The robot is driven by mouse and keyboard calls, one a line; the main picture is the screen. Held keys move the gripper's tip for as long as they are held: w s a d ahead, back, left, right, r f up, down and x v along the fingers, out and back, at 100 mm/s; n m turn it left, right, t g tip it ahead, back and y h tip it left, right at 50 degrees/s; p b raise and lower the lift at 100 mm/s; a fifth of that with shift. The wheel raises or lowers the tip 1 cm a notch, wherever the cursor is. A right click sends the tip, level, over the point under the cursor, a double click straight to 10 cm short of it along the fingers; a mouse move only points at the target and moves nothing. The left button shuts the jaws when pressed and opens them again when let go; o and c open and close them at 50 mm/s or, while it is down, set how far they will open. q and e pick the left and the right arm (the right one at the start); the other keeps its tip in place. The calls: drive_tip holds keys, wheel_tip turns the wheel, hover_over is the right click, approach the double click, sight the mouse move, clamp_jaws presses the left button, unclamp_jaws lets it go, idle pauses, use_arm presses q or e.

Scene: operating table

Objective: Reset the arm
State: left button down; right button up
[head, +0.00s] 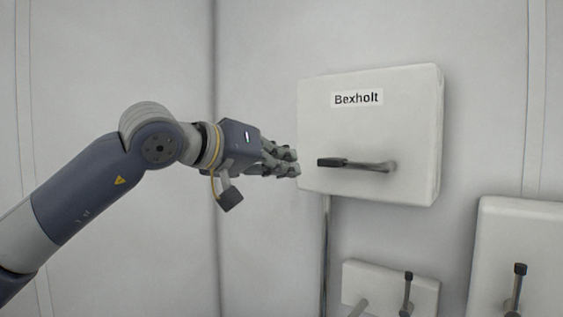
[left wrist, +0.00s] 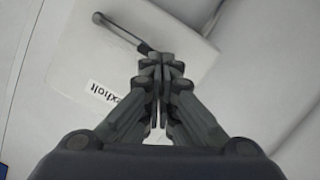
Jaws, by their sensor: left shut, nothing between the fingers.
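My left arm (head: 85,200) reaches in from the left in the head view. My left gripper (head: 296,169) is shut and empty. Its fingertips are at the left edge of a white box labelled Bexholt (head: 410,110), left of the box's dark-tipped lever handle (head: 358,165), which lies about level. In the left wrist view the shut fingertips (left wrist: 162,62) show in front of the box (left wrist: 85,60), close to one end of the handle (left wrist: 118,30). I cannot tell whether they touch the box or the handle. My right gripper is not in view.
Below the labelled box, a smaller white box (head: 360,280) has an upright dark-tipped lever (head: 407,292). Another white box (head: 535,235) with an upright lever (head: 516,288) stands at the lower right. A vertical pipe (head: 325,250) runs below the labelled box. The wall at left is bare.

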use_arm(q)
drive_tip(key=shift+s+a+r, duration=0.1)
drive_tip(key=shift+s+a, duration=0.15)
drive_tip(key=shift+s, duration=0.05)
